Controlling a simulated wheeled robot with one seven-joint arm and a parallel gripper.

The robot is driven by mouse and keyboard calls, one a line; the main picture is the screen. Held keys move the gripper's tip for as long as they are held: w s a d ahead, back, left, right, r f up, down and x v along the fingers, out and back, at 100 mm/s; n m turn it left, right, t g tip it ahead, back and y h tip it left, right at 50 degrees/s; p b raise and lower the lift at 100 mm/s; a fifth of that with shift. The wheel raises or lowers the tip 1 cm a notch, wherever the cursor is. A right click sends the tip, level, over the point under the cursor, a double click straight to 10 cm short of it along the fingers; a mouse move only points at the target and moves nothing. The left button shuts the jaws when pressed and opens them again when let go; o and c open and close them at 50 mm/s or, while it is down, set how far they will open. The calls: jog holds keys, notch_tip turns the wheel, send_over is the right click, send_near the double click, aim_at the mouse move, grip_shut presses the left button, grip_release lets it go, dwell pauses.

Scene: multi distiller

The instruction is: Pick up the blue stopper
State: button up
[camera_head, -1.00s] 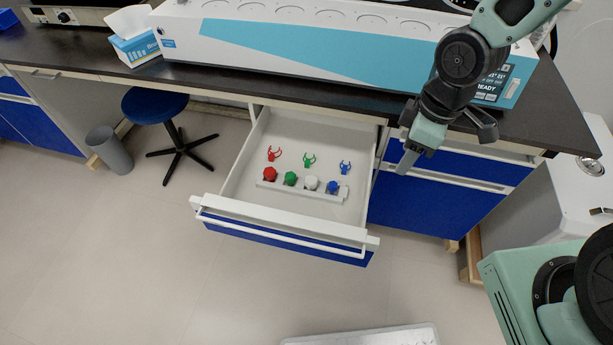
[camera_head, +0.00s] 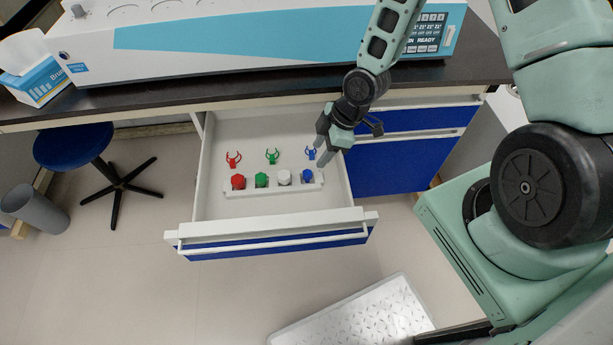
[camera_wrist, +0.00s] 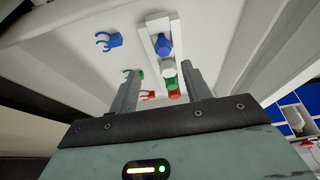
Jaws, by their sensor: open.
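The blue stopper (camera_head: 307,175) stands at the right end of a white rack (camera_head: 268,190) inside the open drawer. In the wrist view the blue stopper (camera_wrist: 163,45) is at the far end of the rack, ahead of the fingers. White, green and red stoppers stand in the same row. My gripper (camera_head: 323,160) is open and empty. It is above the right part of the drawer, just behind and to the right of the blue stopper, apart from it. In the wrist view its two fingers (camera_wrist: 160,85) are spread wide.
Red (camera_head: 233,159), green (camera_head: 271,156) and blue (camera_head: 310,152) clips lie behind the rack. The drawer (camera_head: 215,205) has raised walls and a front handle. The countertop edge and a large white-and-blue device (camera_head: 220,40) are above it.

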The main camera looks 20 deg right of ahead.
aim_at(308, 172)
jog(key=x, duration=0.3)
jog(key=shift+s+x, duration=0.15)
jog(key=shift+x, duration=1.2)
jog(key=shift+s+x, duration=0.15)
jog(key=shift+x, duration=1.15)
grip_shut()
